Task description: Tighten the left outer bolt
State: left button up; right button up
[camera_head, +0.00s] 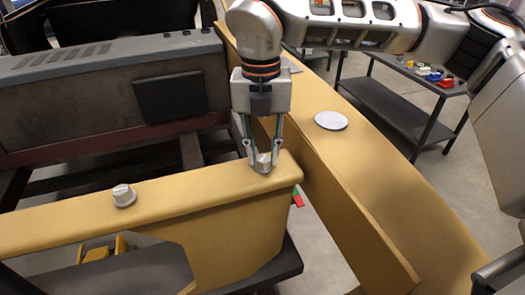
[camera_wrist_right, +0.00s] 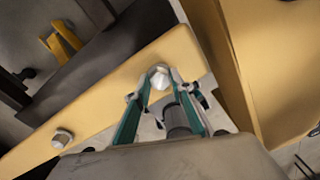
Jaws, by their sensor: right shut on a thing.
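Two pale grey bolts stand on the top face of a yellow beam (camera_head: 190,192). One bolt (camera_head: 123,195) is at the left in the head view, with nothing touching it; it also shows at lower left in the right wrist view (camera_wrist_right: 61,138). The other bolt (camera_head: 263,160) is near the beam's right end. My right gripper (camera_head: 262,164) points down over this right-hand bolt and is shut on it, with a finger on each side. In the right wrist view the bolt's head (camera_wrist_right: 158,73) shows between the fingertips. My left gripper is not in view.
A second yellow beam (camera_head: 370,200) runs close by on the right, with a flat round disc (camera_head: 331,120) on it. A grey machine housing (camera_head: 90,95) stands behind. A dark table (camera_head: 400,105) with small coloured parts is at the back right.

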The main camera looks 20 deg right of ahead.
aim_at(263, 157)
jog(key=m, duration=0.4)
jog(key=shift+w+r+m, duration=0.1)
jog(key=shift+r+m, duration=0.1)
jog(key=shift+m, duration=0.1)
jog(key=shift+m+b, duration=0.3)
jog(key=shift+m, duration=1.7)
jog(key=o, duration=1.1)
jog(key=shift+o, duration=0.2)
jog(key=shift+f, duration=0.1)
notch_tip(263, 157, up, 12)
